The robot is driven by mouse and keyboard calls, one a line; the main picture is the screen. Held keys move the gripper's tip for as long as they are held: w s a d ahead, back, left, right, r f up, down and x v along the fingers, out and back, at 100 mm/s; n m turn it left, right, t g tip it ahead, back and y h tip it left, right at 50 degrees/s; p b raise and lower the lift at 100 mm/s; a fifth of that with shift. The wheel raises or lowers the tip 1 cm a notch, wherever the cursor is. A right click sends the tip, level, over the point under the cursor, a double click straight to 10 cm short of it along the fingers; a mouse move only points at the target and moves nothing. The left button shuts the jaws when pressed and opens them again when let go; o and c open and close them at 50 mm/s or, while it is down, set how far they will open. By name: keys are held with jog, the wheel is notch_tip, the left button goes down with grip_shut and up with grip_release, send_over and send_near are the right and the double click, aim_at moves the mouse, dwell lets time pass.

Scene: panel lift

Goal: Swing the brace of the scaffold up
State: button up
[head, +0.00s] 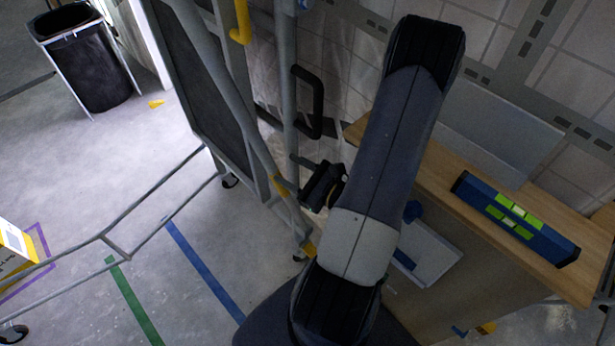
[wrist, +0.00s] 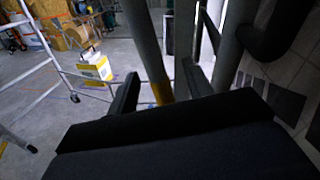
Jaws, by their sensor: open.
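The scaffold's brace (head: 222,85) is a long grey tube with a yellow band near its lower end. It slants from the top left down to the right in the head view. In the wrist view the grey tube (wrist: 145,40) stands ahead, with its yellow band (wrist: 161,93) between my two fingers. My gripper (head: 289,173) is open at the band's height; its fingers also show on either side of the tube in the wrist view (wrist: 160,72). I cannot tell whether either finger touches it. My arm hides part of the area behind it.
A scaffold upright (head: 286,70) and a black handle (head: 318,100) are close to my gripper. A yellow hook (head: 241,22) is higher up. A wooden bench (head: 440,165) with a blue level (head: 515,218) stands to the right. A bin (head: 95,65) is far left; the floor between is mostly clear.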

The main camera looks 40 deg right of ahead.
jog(key=shift+p+v, duration=0.65)
jog(key=shift+v, duration=1.5)
jog(key=shift+r+p, duration=0.1)
jog(key=shift+p, duration=0.25)
